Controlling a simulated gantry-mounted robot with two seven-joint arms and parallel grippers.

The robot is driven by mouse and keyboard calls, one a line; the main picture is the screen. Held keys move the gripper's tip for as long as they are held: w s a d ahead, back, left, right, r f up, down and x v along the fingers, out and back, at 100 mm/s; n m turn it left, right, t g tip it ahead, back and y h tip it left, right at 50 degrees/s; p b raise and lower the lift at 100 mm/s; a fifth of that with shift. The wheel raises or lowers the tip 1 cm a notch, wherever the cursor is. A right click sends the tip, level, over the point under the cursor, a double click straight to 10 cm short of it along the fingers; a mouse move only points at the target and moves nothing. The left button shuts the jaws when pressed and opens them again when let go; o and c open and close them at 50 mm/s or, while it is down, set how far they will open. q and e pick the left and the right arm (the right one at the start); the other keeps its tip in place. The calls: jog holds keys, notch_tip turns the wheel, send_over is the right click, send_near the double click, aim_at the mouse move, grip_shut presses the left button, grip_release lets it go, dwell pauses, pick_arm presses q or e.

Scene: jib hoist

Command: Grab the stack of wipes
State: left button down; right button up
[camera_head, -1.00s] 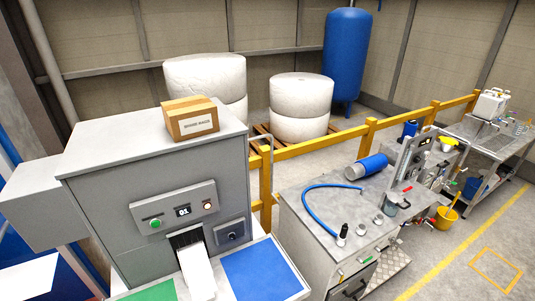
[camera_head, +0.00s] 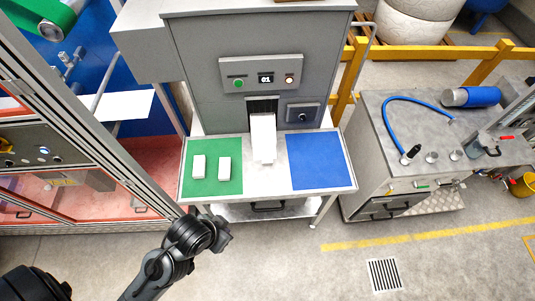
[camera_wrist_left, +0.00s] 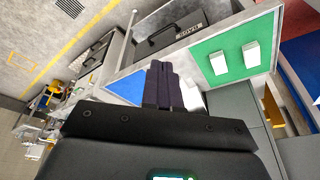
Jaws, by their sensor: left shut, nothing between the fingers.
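A white stack that looks like wipes (camera_head: 263,139) lies on the chute below the machine's slot, between a green mat (camera_head: 211,187) and a blue mat (camera_head: 317,161). Two small white blocks, a left one (camera_head: 199,168) and a right one (camera_head: 224,169), lie on the green mat. My left gripper (camera_head: 224,238) is in front of the tray's near edge, apart from the wipes. In the left wrist view its dark fingers (camera_wrist_left: 163,84) are together and empty, partly hiding a white thing behind them. My right gripper is not in view.
The grey machine (camera_head: 220,100) stands behind the tray (camera_head: 268,197). A metal workbench (camera_head: 380,140) with a blue hose (camera_head: 402,101) stands to the right. A framed cabinet (camera_head: 75,140) stands at left. The floor in front is clear.

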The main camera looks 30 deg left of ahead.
pick_arm(q)
jog(key=shift+c, duration=1.4)
grip_release()
